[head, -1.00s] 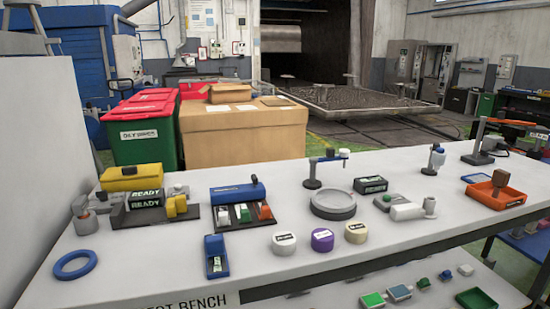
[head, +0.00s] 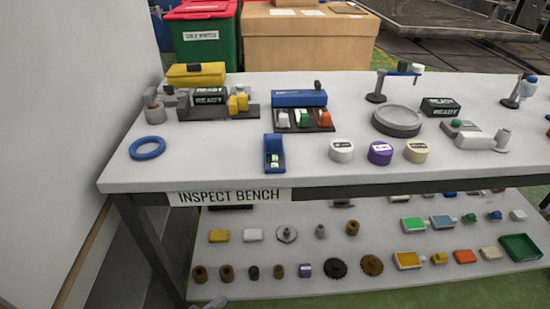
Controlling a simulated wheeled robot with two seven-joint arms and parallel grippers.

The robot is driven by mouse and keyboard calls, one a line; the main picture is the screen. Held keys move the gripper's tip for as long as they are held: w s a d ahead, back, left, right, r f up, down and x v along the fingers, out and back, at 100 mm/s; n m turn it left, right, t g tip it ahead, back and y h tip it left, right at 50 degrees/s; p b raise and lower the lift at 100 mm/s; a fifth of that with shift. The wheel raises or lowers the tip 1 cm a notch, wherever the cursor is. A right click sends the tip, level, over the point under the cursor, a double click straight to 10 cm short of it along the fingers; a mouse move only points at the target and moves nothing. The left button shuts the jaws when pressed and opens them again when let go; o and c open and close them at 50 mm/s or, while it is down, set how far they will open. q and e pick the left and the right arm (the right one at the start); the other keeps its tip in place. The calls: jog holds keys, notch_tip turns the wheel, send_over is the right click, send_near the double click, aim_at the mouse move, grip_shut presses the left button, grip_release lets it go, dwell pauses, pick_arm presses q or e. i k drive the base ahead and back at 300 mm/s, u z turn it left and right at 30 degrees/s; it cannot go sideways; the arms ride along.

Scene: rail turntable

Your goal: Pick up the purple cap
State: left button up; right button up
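The purple cap (head: 380,153) stands upright on the white bench top (head: 230,167), near its front edge, with a pale label on its top. It is between a white cap (head: 341,151) on its left and a cream cap (head: 416,152) on its right, with small gaps on both sides. Neither of my grippers can be made out in the head view. Nothing touches or covers the purple cap.
A blue ring (head: 147,148) and a blue holder (head: 274,154) lie to the left. A round grey turntable (head: 397,121) is behind the caps. A lower shelf (head: 330,285) holds many small parts. A small grey shape at the bottom edge is unclear.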

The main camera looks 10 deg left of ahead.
aim_at(380, 154)
jog(key=k, duration=1.15)
jog(key=z, duration=0.6)
jog(key=i, duration=1.4)
jog(key=u, duration=0.65)
